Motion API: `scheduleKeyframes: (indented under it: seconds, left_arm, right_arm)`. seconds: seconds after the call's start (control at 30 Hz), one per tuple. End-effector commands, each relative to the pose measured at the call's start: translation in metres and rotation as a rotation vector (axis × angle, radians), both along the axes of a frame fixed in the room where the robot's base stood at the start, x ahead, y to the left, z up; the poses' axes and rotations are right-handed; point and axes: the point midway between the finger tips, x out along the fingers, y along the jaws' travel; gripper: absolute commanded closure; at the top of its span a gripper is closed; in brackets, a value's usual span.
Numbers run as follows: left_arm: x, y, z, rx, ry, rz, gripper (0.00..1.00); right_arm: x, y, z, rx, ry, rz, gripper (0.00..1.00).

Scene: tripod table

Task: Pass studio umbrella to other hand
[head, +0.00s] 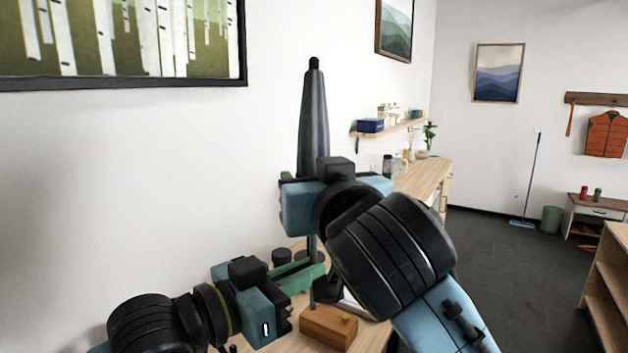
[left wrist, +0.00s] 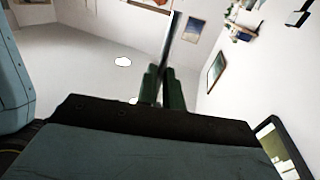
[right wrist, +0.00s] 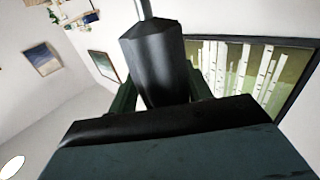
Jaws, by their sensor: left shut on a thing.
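The studio umbrella (head: 313,115) is dark, closed and upright, its tip pointing up. My left gripper (head: 308,274) is low, shut on the umbrella's thin shaft (head: 312,247); in the left wrist view the shaft (left wrist: 170,45) rises from between its green fingers (left wrist: 162,88). My right gripper (head: 312,182) is higher, at the lower part of the closed canopy. In the right wrist view the canopy (right wrist: 158,65) stands between its spread fingers (right wrist: 160,95). Whether they touch it is hard to tell. My right gripper's body hides part of the umbrella in the head view.
Below my grippers is a wooden table with a brown wooden box (head: 328,326) and dark round items (head: 281,257). A wooden counter (head: 425,176) and a wall shelf (head: 388,128) stand behind. The white wall with a framed birch picture (head: 120,40) is close at left.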

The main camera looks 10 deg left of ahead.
Motion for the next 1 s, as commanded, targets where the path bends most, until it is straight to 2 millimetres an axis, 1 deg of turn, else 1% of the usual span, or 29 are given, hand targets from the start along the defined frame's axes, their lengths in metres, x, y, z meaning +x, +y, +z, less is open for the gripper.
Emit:
scheduleKeyframes:
  seconds: [0.03, 0.27, 0.3, 0.33, 0.37, 0.47, 0.5, 1.0]
  left_arm:
    - [-0.0001, 0.0001, 0.0005, -0.001, -0.001, 0.0, 1.0]
    - [0.0, 0.0004, 0.0008, -0.001, -0.001, 0.001, 1.0]
    - [0.0001, 0.0004, 0.0008, -0.001, -0.001, 0.001, 0.89]
    - [0.0001, 0.0004, 0.0008, -0.001, -0.001, 0.001, 0.85]
    - [0.0001, 0.0004, 0.0008, -0.001, -0.001, 0.001, 0.81]
    - [0.0001, 0.0003, 0.0006, -0.001, -0.001, 0.001, 0.68]
    - [0.0001, 0.0003, 0.0005, -0.001, -0.001, 0.001, 0.66]
    - [0.0, 0.0, 0.0, 0.0, 0.0, 0.0, 0.66]
  right_arm:
    - [0.0, -0.0001, -0.0001, 0.0, 0.0, 0.0, 0.57]
    - [0.0005, -0.0011, 0.0, 0.0, 0.0, -0.003, 0.87]
    - [0.0005, -0.0013, 0.0004, 0.0, -0.001, -0.004, 0.89]
    - [0.0005, -0.0013, 0.0004, 0.0, -0.001, -0.004, 0.9]
    - [0.0005, -0.0013, 0.0003, 0.0, -0.001, -0.004, 0.94]
    - [0.0003, -0.0009, 0.0003, 0.0, -0.001, -0.003, 0.94]
    - [0.0003, -0.0008, 0.0003, 0.0, -0.001, -0.002, 0.94]
    - [-0.0003, -0.0001, 0.0004, 0.0, -0.001, 0.0, 0.94]
